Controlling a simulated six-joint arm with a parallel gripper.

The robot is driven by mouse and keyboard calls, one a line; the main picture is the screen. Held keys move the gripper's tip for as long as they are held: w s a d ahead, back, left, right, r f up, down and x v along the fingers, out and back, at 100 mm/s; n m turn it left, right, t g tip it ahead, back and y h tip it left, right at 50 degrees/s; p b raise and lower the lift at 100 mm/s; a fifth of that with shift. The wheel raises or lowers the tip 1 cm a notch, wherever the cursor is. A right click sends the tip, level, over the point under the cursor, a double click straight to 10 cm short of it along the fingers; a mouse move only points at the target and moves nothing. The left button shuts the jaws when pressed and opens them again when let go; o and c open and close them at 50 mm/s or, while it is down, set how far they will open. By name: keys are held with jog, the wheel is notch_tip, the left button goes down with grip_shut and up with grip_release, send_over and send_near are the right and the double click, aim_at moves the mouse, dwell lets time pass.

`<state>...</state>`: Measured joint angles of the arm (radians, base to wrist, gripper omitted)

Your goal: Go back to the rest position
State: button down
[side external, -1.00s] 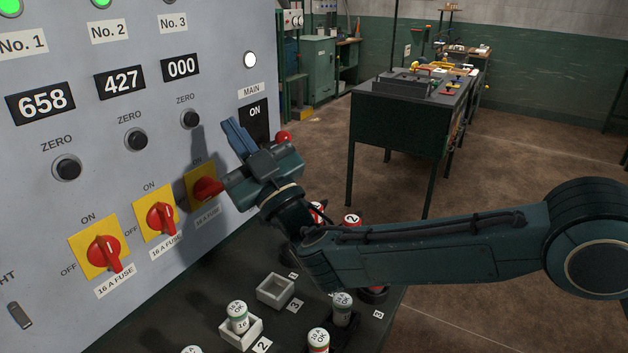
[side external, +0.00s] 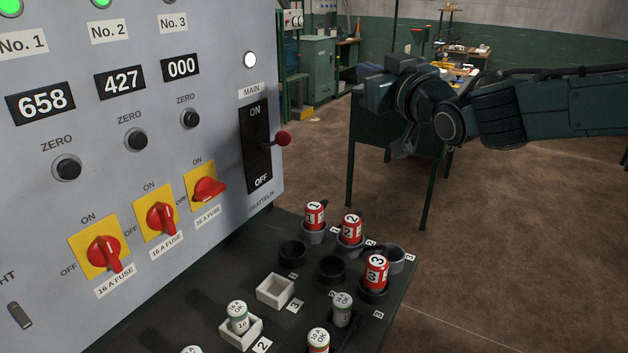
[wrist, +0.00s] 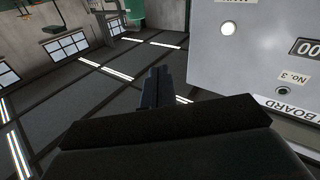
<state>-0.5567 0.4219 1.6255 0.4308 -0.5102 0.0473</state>
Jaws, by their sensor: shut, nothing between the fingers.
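My gripper (side external: 378,88) is raised in free air to the right of the control panel (side external: 225,60), in front of the dark workbench at the back. It is empty and apart from everything. In the side view its fingers are hard to make out. In the wrist view the fingers of my gripper (wrist: 157,80) are together, with nothing between them. The wrist view looks past them at the ceiling, windows and a tilted part of the panel (wrist: 240,60).
The main switch (side external: 257,145) has a red-knobbed lever sticking out. The third fuse switch (side external: 207,188) lies nearly level, unlike the other two. Red fuses (side external: 376,270) and white sockets (side external: 275,291) stand on the shelf below. The space around my gripper looks clear.

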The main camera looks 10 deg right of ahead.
jog(key=s+d+f+m+g+h, duration=0.25)
jog(key=s+d+g, duration=0.35)
jog(key=s+d, duration=1.15)
jog(key=s+d+f+g, duration=0.2)
jog(key=s+f, duration=0.1)
jog(key=s, duration=0.5)
jog(key=s+d+f+m+g, duration=0.1)
jog(key=s+d+f+g, duration=0.1)
jog(key=s, duration=0.6)
jog(key=s+d+f+g, duration=0.3)
jog(key=s+f, duration=0.3)
jog(key=s, duration=0.3)
jog(key=shift+d+f+h, duration=0.15)
jog(key=shift+d+h, duration=0.2)
jog(key=shift+d, duration=0.4)
